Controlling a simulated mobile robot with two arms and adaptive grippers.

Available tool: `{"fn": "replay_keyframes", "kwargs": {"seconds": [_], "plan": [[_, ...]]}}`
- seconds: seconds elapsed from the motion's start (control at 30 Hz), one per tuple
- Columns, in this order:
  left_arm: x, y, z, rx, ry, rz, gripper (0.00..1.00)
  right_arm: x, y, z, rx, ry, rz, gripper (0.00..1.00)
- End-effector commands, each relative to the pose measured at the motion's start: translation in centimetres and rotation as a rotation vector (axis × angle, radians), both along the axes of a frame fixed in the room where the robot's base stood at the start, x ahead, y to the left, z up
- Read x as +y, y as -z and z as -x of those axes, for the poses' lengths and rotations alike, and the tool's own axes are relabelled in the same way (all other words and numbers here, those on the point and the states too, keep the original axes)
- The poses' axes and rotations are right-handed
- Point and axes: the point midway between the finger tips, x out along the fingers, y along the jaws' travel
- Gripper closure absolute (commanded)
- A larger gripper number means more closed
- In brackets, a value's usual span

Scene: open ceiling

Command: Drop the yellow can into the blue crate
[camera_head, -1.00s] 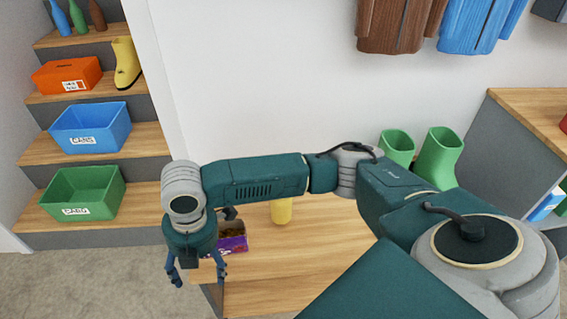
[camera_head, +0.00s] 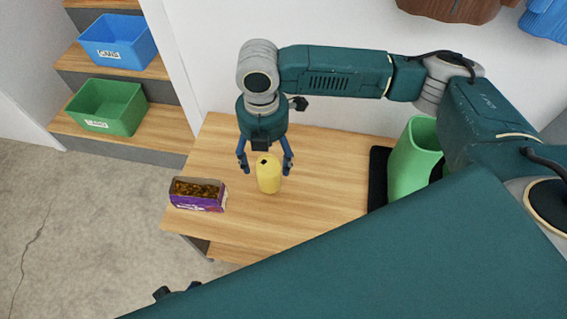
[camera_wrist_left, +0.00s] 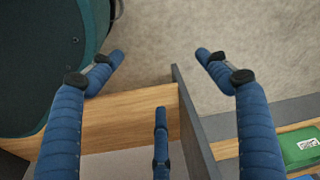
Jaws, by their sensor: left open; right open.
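The yellow can (camera_head: 268,178) stands upright on the wooden table. My right gripper (camera_head: 265,170) hangs over it with its fingers spread, one on either side of the can's top. I cannot tell whether they touch it. The blue crate (camera_head: 120,48), with a white label, sits on a wooden step at the upper left in the head view, and its opening faces up. My left gripper (camera_wrist_left: 160,75) shows in the left wrist view, its fingers open and empty above a wooden edge and the floor.
A purple box (camera_head: 198,194) with brown contents stands near the table's left edge. A green crate (camera_head: 107,107) sits on the step below the blue one. A green boot (camera_head: 413,160) stands on a black mat at the right. Bare wooden tabletop (camera_head: 325,180) lies right of the can.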

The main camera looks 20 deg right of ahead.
Motion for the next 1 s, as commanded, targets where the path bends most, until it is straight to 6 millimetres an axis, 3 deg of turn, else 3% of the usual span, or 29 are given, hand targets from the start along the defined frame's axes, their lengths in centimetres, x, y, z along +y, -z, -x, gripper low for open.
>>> {"fn": "replay_keyframes", "kwargs": {"seconds": [0.1, 0.33, 0.57, 1.0], "plan": [[0.3, -0.1, 0.0, 0.004, 0.000, -0.006, 0.24, 0.0, 1.0, 0.0, 0.001, 0.000, 0.001, 0.28], [0.3, -3.5, -1.3, -0.021, -0.003, -0.006, 0.24, 0.0, 4.6, 0.0, 0.000, 0.000, 0.000, 0.28], [0.2, -5.0, -1.7, -0.030, -0.004, -0.004, 0.24, 0.1, 6.2, 0.0, 0.001, -0.001, -0.001, 0.28], [0.2, -10.2, -2.2, -0.057, -0.010, -0.002, 0.24, 0.1, 10.8, 0.0, 0.000, 0.000, 0.000, 0.28]]}}
